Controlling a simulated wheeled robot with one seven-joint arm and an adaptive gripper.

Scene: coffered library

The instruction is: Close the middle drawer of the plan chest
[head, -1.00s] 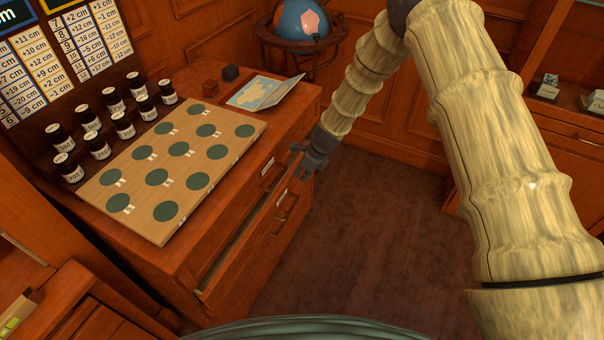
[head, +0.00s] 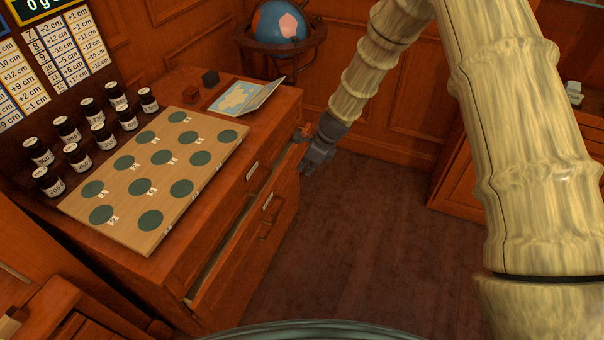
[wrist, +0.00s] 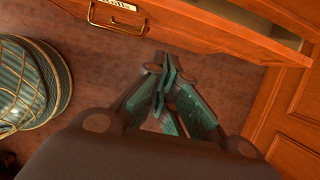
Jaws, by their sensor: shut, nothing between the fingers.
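The plan chest (head: 185,262) stands at the left in the head view. A drawer below its top drawer, seemingly the middle one, is pulled partly out, with a gap along its top edge. Its front (head: 240,262) carries a label and a handle (head: 271,224). In the wrist view, a drawer front (wrist: 200,28) with a handle (wrist: 118,20) crosses the top. My gripper (head: 306,165) is near the far end of the open drawer. Its fingers (wrist: 166,68) are shut and empty, close to the drawer front. I cannot tell whether they touch it.
A globe (head: 280,27) stands behind. The floor (head: 345,260) before the chest is clear. Wood panelling (wrist: 295,110) is at right.

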